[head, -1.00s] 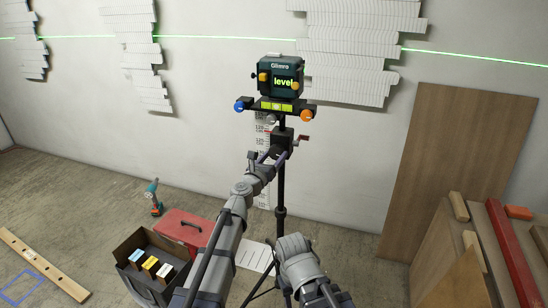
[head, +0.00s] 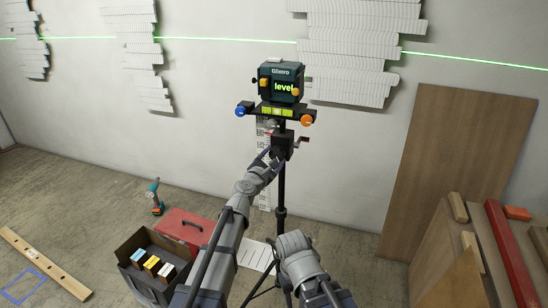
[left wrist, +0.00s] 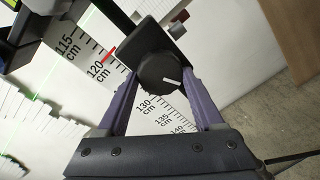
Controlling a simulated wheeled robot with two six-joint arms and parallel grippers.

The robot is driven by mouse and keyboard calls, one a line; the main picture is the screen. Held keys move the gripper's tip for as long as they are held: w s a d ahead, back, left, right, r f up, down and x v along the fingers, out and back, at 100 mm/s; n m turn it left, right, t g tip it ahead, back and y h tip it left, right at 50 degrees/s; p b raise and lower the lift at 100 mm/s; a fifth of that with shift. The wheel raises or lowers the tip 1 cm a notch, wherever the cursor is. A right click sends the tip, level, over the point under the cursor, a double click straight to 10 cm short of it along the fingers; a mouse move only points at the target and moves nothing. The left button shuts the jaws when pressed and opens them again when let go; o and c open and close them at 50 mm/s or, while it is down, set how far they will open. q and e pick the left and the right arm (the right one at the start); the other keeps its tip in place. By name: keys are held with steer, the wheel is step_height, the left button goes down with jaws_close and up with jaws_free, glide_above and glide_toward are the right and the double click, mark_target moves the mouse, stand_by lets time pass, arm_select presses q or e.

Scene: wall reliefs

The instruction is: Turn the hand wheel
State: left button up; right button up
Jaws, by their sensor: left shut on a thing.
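The hand wheel is a dark round knob (left wrist: 160,73) with a white pointer mark, seen in the left wrist view. It sits on a black block (head: 283,146) on the tripod column below the laser level. My left gripper (head: 271,154) is at that block, and its purple fingers (left wrist: 160,88) lie on both sides of the knob, shut on it. In the head view the knob is mostly hidden by the gripper.
A centimetre scale (left wrist: 105,75) with a red pointer runs behind the knob. A red toolbox (head: 186,231), an open black box (head: 133,283) and a drill (head: 155,197) are on the floor left. Boards lean right.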

arm_select(q)
steer(key=m, duration=0.5)
steer(key=shift+s+r+y, duration=0.1)
steer(key=shift+y, duration=0.2)
steer(key=m, duration=0.5)
steer(key=shift+d+m+y+p, duration=0.1)
steer(key=shift+m+y+p, duration=0.2)
steer(key=shift+m, duration=0.1)
steer(key=o, duration=1.4)
steer(key=shift+c, duration=0.2)
steer(key=v, duration=0.7)
steer(key=shift+s+p, duration=0.35)
steer(key=shift+s, duration=0.05)
